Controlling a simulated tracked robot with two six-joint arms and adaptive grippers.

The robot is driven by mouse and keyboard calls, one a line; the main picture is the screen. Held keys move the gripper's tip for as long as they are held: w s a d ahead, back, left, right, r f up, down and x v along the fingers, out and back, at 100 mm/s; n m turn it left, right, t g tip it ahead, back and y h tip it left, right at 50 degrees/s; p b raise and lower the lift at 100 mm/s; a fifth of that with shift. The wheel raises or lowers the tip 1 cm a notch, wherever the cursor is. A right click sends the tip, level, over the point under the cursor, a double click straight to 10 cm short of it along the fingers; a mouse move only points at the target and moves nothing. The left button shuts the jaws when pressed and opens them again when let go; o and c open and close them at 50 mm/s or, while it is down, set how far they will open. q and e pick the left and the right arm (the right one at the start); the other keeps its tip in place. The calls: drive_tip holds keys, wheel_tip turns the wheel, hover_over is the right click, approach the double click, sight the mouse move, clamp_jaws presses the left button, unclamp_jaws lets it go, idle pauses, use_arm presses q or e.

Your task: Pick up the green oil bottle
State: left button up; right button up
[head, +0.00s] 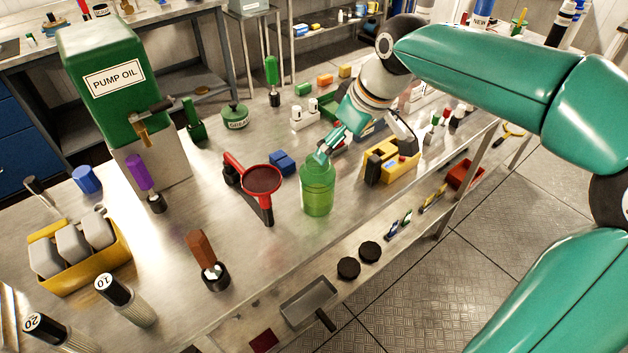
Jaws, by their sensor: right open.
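The green oil bottle (318,188) is translucent green and stands upright near the front edge of the metal bench, at the middle of the head view. My right gripper (326,148) reaches in from the upper right. It is open, with its fingertips at the top of the bottle and overlapping it in the picture. I cannot tell whether they touch it. The gripper partly hides the bottle's top. My left gripper is not in view.
A red-and-black funnel holder (262,180) stands close left of the bottle. A yellow block holder (388,162) is close right. The green pump oil tank (105,85) stands at the back left. A lower shelf below the front edge holds black discs (349,268).

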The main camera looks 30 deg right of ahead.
sight(327, 166)
drive_tip(key=x, duration=1)
drive_tip(key=shift+d, duration=0.15)
drive_tip(key=shift+p+x, duration=0.6)
drive_tip(key=shift+x, duration=2.05)
drive_tip(key=shift+w+r, duration=0.1)
drive_tip(key=c, duration=1.6)
drive_tip(key=shift+c, duration=0.2)
wheel_tip(327, 166, up, 20)
drive_tip(key=shift+p, duration=0.35)
